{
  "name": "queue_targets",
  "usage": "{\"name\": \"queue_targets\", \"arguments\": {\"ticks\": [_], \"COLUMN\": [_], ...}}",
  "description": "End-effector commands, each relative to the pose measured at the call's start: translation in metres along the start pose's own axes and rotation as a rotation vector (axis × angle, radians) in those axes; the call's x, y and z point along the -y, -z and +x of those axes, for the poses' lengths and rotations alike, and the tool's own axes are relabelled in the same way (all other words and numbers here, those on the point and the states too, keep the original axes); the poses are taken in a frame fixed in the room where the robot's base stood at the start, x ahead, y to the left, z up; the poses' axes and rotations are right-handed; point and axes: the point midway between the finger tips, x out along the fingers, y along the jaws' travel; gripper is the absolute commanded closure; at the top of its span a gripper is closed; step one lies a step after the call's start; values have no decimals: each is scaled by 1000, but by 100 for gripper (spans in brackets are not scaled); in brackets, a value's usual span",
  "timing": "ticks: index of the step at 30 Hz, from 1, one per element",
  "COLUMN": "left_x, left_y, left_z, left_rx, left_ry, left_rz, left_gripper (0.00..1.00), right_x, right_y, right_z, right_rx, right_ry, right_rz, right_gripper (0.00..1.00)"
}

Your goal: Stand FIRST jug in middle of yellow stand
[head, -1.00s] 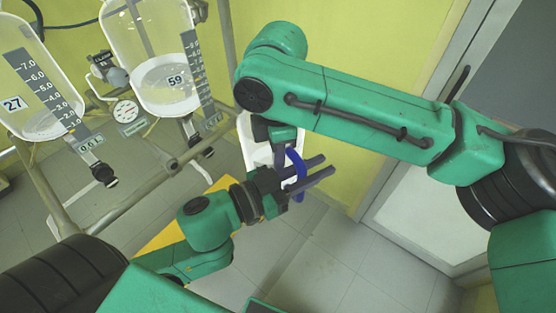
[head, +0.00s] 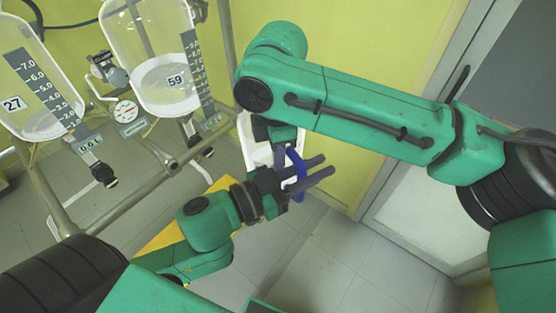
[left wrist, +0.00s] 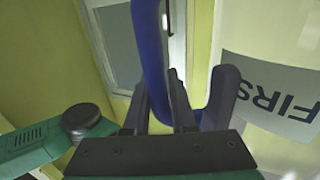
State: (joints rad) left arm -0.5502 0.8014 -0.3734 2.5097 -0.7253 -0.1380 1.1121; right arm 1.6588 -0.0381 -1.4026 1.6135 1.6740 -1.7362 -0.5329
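The FIRST jug (head: 256,150) is a white vessel with a blue handle (head: 298,188), partly hidden behind my arms in the head view. My left gripper (head: 326,164) has its two dark fingers on either side of the handle and appears shut on it. In the left wrist view, the handle (left wrist: 153,45) runs between the fingers (left wrist: 160,95), and the jug's grey label (left wrist: 275,95) reads "FIRS". The yellow stand (head: 158,240) shows behind my left forearm, mostly hidden. Whether the jug touches it cannot be told. My right gripper is hidden.
Two glass reactors, numbered 27 (head: 40,125) and 59 (head: 165,85), hang in a metal pipe frame (head: 120,205) at left. A pressure gauge (head: 125,111) sits between them. A grey door (head: 470,120) is at right. Tiled floor (head: 335,265) is free in front.

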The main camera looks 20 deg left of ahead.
Motion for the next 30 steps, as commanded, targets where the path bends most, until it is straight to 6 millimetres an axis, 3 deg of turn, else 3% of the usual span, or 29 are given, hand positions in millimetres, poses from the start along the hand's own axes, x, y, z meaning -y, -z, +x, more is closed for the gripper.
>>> {"name": "queue_targets", "arguments": {"ticks": [1,3,20,23,30], "left_x": [-5,-4,-1,-2,-8], "left_y": [3,2,0,-11,-58], "left_z": [0,0,0,2,6], "left_rx": [-7,-6,-1,-1,-122], "left_ry": [-15,-13,-6,-29,-130], "left_rz": [2,1,3,36,238], "left_gripper": [69,42,41,41,41], "right_x": [-4,-4,-1,-1,-1], "right_y": [0,0,0,0,0], "right_z": [-4,-4,-2,-2,-2], "right_rx": [-5,-5,-2,-2,-2], "right_ry": [-18,-17,-7,-7,-7], "right_rz": [3,3,1,0,0], "right_gripper": [100,100,100,100,100]}}
